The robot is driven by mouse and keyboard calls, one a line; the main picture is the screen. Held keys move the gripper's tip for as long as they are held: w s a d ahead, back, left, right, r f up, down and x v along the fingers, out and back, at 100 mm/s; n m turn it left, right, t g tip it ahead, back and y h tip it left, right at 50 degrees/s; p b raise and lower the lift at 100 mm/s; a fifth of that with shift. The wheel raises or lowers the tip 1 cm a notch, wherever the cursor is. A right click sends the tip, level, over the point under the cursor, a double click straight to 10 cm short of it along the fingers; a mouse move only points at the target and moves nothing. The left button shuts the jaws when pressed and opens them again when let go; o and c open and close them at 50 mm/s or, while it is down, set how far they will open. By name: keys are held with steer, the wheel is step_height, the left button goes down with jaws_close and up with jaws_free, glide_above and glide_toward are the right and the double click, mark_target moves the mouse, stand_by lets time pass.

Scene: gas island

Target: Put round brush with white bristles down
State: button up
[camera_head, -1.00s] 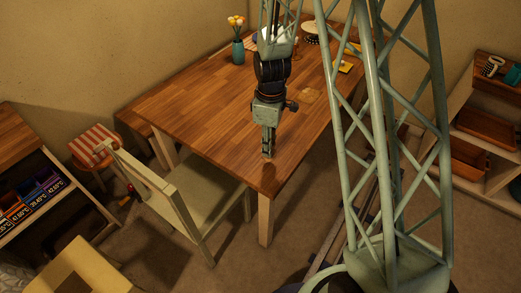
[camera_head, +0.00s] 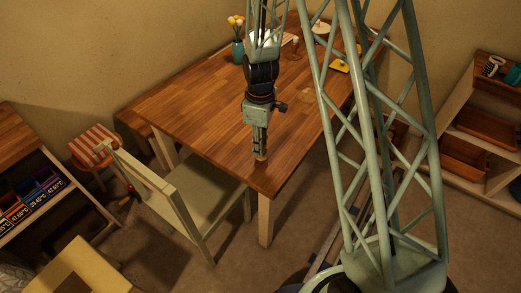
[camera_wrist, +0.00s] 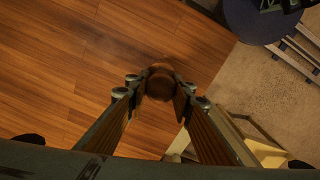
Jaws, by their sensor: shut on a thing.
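My gripper (camera_head: 260,154) points down over the front corner of the wooden table (camera_head: 200,105). In the wrist view my gripper (camera_wrist: 160,88) is shut on a round brown wooden piece, the brush (camera_wrist: 160,80). Only a small tan bit of the brush (camera_head: 260,158) shows below the fingertips in the head view. Its white bristles are hidden. It is close to the tabletop, near the table's edge; I cannot tell whether it touches.
A teal vase with flowers (camera_head: 238,52) and several small items stand at the table's back. A pale chair (camera_head: 185,190) is at the front left side. Bare tabletop lies left of my gripper. A shelf with brown trays (camera_head: 465,155) is at the right.

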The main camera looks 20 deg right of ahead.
steer(key=shift+f, duration=0.95)
steer(key=shift+f, duration=0.2)
steer(key=o, duration=0.9)
steer(key=shift+r, duration=0.15)
step_height(320, 180, up, 10)
steer(key=shift+p, duration=0.6)
steer(key=shift+r, duration=1.05)
steer(key=shift+r, duration=0.15)
